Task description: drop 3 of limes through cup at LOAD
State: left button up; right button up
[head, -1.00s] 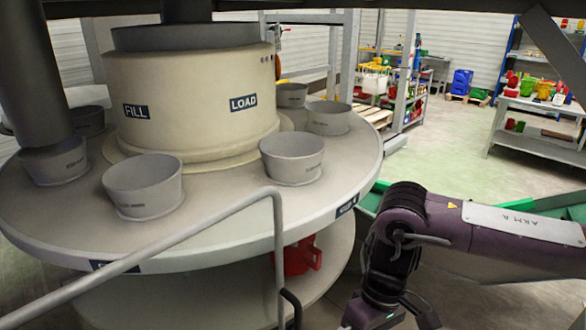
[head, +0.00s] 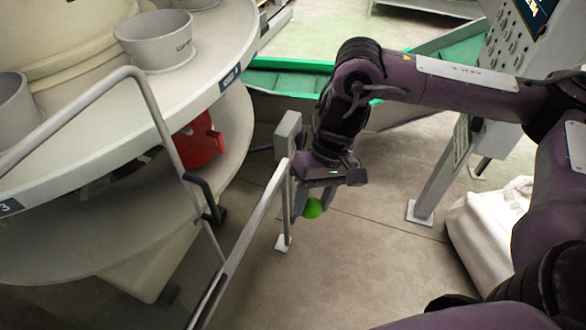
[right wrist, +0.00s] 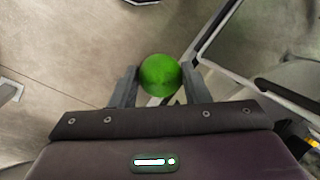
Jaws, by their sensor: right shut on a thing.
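My right gripper (head: 312,205) is shut on a round green lime (head: 313,208). It hangs above the floor beside the turntable and its railing, below the level of the cups. In the right wrist view the lime (right wrist: 160,75) sits between the two fingers. A grey cup (head: 156,42) stands on the turntable's top (head: 212,48), up and left of the gripper. Part of another cup (head: 15,112) shows at the left edge. The LOAD label is out of view now. My left gripper is not in view.
A grey railing (head: 240,245) with a post stands between the gripper and the turntable. A red part (head: 198,142) sits under the turntable's top. A green-edged chute (head: 290,80) lies behind my arm. A white sack (head: 485,235) and control panel stand at right. Bare floor lies below.

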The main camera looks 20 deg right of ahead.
jog(key=w+a+r+n+g+h, duration=0.2)
jog(key=w+a+r+n, duration=0.2)
jog(key=a+r+n, duration=0.7)
jog(key=r+m, duration=0.1)
jog(key=m, duration=0.1)
jog(key=s+d+r+m, duration=0.1)
jog(key=m, duration=0.1)
jog(key=s+d+r+m+y, duration=0.1)
jog(key=r+m, duration=0.1)
jog(key=shift+r+m+t, duration=0.1)
jog(key=shift+m+t, duration=0.2)
jog(key=shift+t, duration=0.1)
